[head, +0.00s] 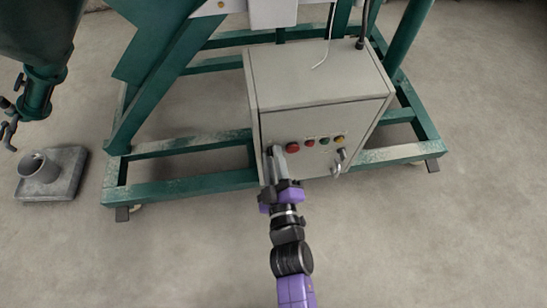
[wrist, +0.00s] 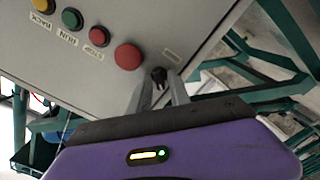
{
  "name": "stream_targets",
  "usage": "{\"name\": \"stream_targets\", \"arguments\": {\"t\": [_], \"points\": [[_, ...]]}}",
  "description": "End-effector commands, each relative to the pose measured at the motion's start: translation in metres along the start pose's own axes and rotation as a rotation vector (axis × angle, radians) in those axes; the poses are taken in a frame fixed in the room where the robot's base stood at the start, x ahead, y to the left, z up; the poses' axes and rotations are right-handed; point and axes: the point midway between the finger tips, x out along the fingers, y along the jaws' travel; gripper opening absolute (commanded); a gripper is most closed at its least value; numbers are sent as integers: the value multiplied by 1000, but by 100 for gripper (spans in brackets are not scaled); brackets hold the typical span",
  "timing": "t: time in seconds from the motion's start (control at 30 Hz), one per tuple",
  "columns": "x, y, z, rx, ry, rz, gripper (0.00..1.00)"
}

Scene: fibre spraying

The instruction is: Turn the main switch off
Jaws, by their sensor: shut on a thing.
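The grey control box (head: 315,90) stands on a green frame, its front panel facing me. My gripper (head: 273,150) reaches the left part of that panel. In the wrist view, my gripper (wrist: 160,84) has its fingertips closed around a small black switch knob (wrist: 159,73) on the panel, beside the large red button (wrist: 128,56). In the head view the fingers mostly hide the knob. The label by the knob is too small to read.
The red button (head: 292,147) is close to my fingers. Smaller red, green and yellow buttons and a metal handle (head: 338,163) are further right. Green frame beams (head: 185,187) surround the box. A grey cup on a slab (head: 45,172) is at the left. Open floor lies in front.

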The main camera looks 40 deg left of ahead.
Motion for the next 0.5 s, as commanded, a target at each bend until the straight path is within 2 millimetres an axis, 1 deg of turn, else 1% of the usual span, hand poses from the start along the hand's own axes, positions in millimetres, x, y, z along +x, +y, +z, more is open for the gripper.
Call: {"name": "stream_targets", "arguments": {"t": [0.5], "points": [[-1, -4, 1, -474, 0, -1, 0]]}}
